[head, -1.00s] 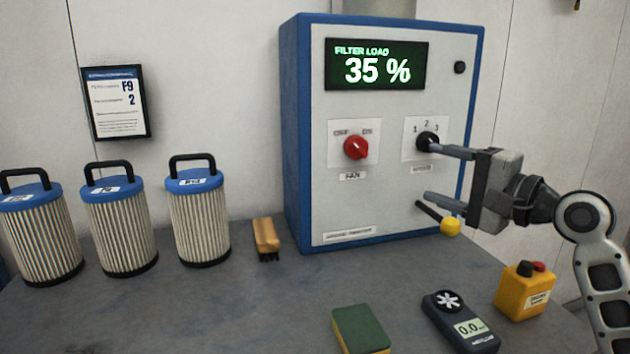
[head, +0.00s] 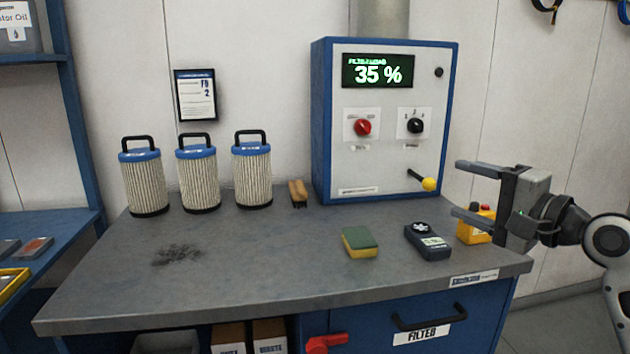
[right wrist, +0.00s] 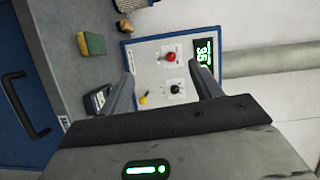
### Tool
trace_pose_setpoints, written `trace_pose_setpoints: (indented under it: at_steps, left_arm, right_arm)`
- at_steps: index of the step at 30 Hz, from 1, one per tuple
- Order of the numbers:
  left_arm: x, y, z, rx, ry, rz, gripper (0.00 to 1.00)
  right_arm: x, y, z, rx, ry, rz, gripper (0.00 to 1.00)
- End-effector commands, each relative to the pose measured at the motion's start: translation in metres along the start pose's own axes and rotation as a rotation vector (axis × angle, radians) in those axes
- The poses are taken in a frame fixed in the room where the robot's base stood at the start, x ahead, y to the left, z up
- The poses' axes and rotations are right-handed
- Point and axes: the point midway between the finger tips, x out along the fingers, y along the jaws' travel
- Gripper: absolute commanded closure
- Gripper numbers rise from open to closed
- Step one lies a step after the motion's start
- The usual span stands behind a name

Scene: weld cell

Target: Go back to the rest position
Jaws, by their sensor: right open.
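My right gripper (head: 468,190) is open and empty at the right of the head view, in front of and to the right of the filter cabinet (head: 328,130). Its two fingers also show in the right wrist view (right wrist: 165,90), apart, with the cabinet front beyond them. The cabinet display (head: 377,71) reads 35 %. The red fan knob (head: 363,127), the black selector knob (head: 415,125) and the yellow-tipped lever (head: 429,184) are on its front, clear of the gripper. My left gripper is not in view.
Several things stand on the bench (head: 290,270): filter cartridges (head: 198,180), a brush (head: 298,194), a sponge (head: 359,242), a handheld meter (head: 428,241) and a yellow button box (head: 476,226), partly behind my right gripper. A dark smudge (head: 177,254) marks the bench left. The front middle is clear.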

Motion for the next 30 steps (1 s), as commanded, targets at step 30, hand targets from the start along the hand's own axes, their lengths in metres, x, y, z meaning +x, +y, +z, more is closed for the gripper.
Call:
trace_pose_setpoints:
  at_steps: [30]
  left_arm:
    - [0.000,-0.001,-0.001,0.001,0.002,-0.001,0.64]
  right_arm:
    - [-0.136,0.387,0.223,-1.184,-0.184,0.625,0.36]
